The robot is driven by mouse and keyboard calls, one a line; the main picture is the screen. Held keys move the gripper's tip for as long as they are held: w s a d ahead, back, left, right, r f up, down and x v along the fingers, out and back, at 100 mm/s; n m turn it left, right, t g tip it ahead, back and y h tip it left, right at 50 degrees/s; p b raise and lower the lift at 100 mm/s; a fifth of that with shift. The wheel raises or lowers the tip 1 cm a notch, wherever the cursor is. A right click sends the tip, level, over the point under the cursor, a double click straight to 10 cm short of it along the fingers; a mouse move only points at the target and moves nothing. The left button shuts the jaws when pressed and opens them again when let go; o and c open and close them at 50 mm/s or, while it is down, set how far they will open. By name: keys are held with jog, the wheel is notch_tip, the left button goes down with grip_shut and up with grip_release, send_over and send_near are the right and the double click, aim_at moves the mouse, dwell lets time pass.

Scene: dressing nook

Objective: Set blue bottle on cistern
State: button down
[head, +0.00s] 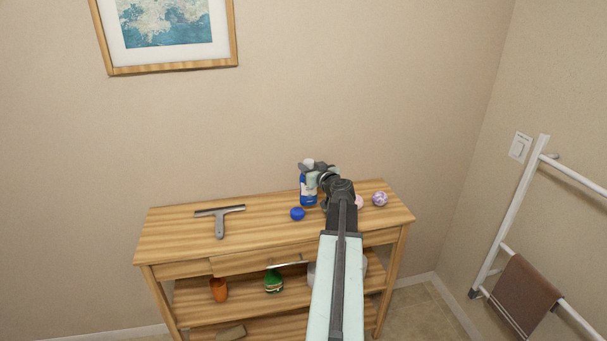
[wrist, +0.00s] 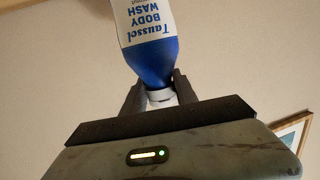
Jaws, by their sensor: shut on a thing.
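The blue bottle (head: 306,197), with a white label, is at the back of the wooden console table (head: 170,235) in the head view. It looks upright; I cannot tell whether its base touches the tabletop. In the wrist view the bottle (wrist: 152,60) shows "BODY WASH" lettering upside down. My gripper (wrist: 160,94) is shut on its white neck, one dark finger on each side. In the head view my gripper (head: 316,167) is at the bottle's top, and my arm hides part of the table. No cistern is in view.
A squeegee (head: 220,213) lies on the tabletop's left, a blue round thing (head: 297,214) before the bottle, and a purple-white ball (head: 380,199) to the right. Lower shelves hold an orange cup (head: 219,290) and green bottle (head: 273,281). A towel rail (head: 515,210) stands right.

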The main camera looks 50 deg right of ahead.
jog(key=shift+w+d, duration=0.1)
jog(key=shift+d, duration=0.1)
jog(key=shift+w+d+f, duration=0.15)
jog(key=shift+w+d, duration=0.2)
jog(key=shift+d, duration=0.1)
jog(key=f+b, duration=0.3)
jog(key=b, duration=0.1)
jog(key=shift+s+f, duration=0.3)
jog(key=shift+f, duration=0.05)
jog(key=shift+w+a+r, duration=0.2)
jog(key=shift+w, duration=0.15)
jog(key=shift+f, duration=0.1)
jog(key=c, duration=1)
grip_release()
jog(key=shift+o, duration=0.2)
